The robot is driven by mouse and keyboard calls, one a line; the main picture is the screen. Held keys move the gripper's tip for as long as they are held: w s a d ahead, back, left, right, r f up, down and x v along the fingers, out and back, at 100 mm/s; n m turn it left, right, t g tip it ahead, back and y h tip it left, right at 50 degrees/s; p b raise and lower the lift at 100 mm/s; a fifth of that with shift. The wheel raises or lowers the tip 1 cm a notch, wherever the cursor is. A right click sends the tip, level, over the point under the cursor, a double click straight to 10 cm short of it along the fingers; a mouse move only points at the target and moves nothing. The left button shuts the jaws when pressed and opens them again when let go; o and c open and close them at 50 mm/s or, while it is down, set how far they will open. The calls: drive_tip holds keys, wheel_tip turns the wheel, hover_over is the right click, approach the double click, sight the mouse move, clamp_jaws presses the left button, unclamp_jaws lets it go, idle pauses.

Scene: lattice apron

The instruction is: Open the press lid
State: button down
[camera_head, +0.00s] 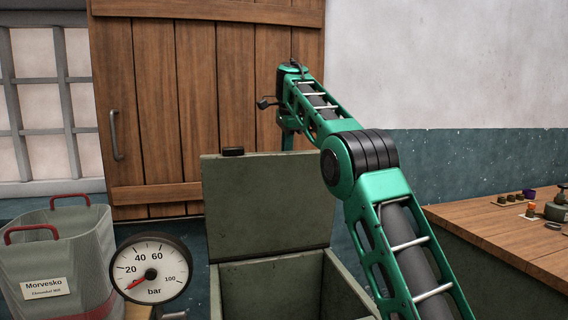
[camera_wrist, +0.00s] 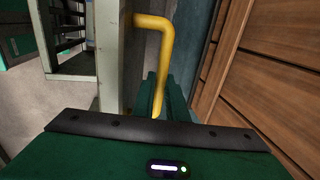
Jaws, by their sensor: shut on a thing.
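The press is a grey-green box, and its lid (camera_head: 266,205) stands raised, roughly upright, at the back of the open body (camera_head: 262,290). In the wrist view the pale lid (camera_wrist: 110,60) shows edge-on, with a yellow handle (camera_wrist: 168,45) bent out from it. My gripper (camera_wrist: 161,85) is shut on the yellow handle, with its green fingers either side of the bar. In the head view my arm reaches over to the far side of the lid, and the lid hides the fingertips and the handle.
A pressure gauge (camera_head: 150,272) stands at the front left, its red needle low on the scale. A wooden door (camera_head: 210,90) is behind the lid. A wooden table (camera_head: 500,235) with small items is at the right.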

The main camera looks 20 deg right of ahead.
drive_tip(key=shift+d+r, duration=0.25)
drive_tip(key=shift+r, duration=0.15)
drive_tip(key=c, duration=2.1)
unclamp_jaws()
drive_tip(key=o, duration=0.3)
drive_tip(key=shift+s+r, duration=0.1)
drive_tip(key=shift+s, duration=0.1)
drive_tip(key=shift+o, duration=0.2)
drive_tip(key=shift+w+a+f, duration=0.15)
drive_tip(key=shift+f, duration=0.1)
